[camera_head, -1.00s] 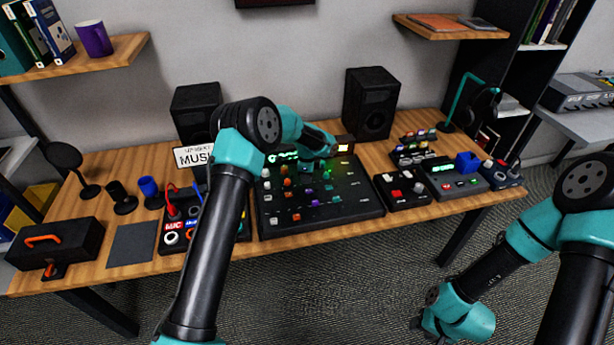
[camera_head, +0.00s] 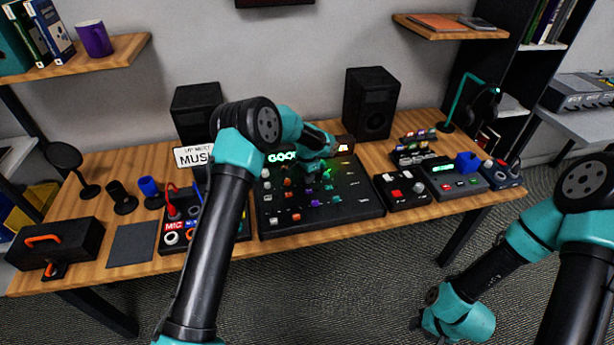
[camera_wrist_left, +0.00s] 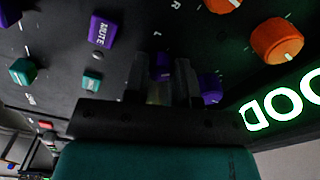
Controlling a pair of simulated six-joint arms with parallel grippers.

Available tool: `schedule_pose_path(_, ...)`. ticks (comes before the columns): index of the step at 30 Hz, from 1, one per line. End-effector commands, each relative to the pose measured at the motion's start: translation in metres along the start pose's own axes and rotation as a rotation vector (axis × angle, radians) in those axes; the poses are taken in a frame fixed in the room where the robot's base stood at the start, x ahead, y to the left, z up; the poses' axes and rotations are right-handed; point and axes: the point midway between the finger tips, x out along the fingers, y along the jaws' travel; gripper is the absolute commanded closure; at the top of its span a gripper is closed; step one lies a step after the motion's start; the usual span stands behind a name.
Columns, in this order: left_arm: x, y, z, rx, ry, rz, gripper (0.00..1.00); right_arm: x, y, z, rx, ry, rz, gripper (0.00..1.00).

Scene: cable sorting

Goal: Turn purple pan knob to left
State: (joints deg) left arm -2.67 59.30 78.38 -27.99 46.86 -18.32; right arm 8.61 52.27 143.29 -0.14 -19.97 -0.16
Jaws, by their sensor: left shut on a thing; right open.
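My left gripper (camera_head: 308,176) reaches down onto the black mixer (camera_head: 352,200) in the head view, and the arm covers part of the panel. In the left wrist view, its dark fingers (camera_wrist_left: 166,82) are shut on a purple knob (camera_wrist_left: 163,66), which shows between them. A second purple knob (camera_wrist_left: 210,87) stands just right of the fingers. A purple MUTE button (camera_wrist_left: 102,31) is to the left. My right gripper (camera_head: 423,322) is low at the bottom of the head view, off the table, with its fingers hardly visible; it is open and holds nothing visible.
Orange knobs (camera_wrist_left: 276,41) and a teal button (camera_wrist_left: 22,71) are on the same panel. The mixer's green display (camera_head: 282,156) is lit, with part of "GOOD" readable. A black speaker (camera_head: 371,103) stands behind. Smaller control boxes (camera_head: 402,189) lie to the right.

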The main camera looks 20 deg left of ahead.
Motion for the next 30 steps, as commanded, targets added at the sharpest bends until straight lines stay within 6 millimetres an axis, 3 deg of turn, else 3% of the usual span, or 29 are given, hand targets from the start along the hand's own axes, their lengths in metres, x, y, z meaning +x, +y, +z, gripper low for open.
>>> schedule_pose_path(18,-0.0004,-0.0001,0.0000,-0.578,0.000,0.000,0.99,0.0000,0.0000,0.0000,0.000,0.000,0.000,0.57)
schedule_pose_path(30,-0.0004,-0.0001,0.0000,-0.817,0.000,0.000,0.99,0.0000,0.0000,0.0000,0.000,0.000,0.000,0.57)
